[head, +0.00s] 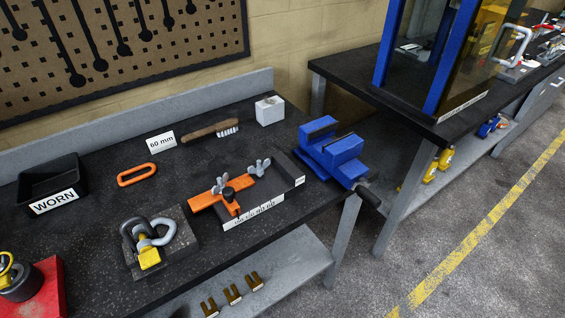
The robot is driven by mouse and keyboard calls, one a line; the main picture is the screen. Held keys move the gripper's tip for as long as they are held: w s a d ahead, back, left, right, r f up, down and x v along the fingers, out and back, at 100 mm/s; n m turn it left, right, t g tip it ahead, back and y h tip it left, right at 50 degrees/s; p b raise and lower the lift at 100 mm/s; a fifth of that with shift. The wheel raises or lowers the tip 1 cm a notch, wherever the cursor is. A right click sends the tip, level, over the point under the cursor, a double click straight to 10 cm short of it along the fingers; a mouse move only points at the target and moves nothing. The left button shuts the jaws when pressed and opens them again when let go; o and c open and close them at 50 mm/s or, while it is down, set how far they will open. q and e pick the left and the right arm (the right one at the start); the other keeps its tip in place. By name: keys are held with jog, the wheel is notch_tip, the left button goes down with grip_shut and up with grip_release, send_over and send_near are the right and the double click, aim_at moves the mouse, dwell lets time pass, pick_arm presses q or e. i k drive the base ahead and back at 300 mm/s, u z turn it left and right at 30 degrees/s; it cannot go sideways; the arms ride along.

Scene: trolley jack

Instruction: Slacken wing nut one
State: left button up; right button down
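Two grey wing nuts stand on a low fixture on the dark bench. The left wing nut (220,184) sits by an orange clamp piece (206,200) with a black knob (229,194). The right wing nut (260,167) stands near the fixture's back edge. The fixture (262,207) has a white marked strip along its front and a small label at its right end. I cannot read which wing nut is number one, nor tell how tight either is. Neither of my grippers shows in the head view.
A blue vise (333,155) stands right of the fixture at the bench edge. A shackle block (164,237) lies to its left.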

aim_at(215, 190)
jog(key=z, duration=1.05)
jog(key=k, duration=0.85)
jog(key=u, duration=1.95)
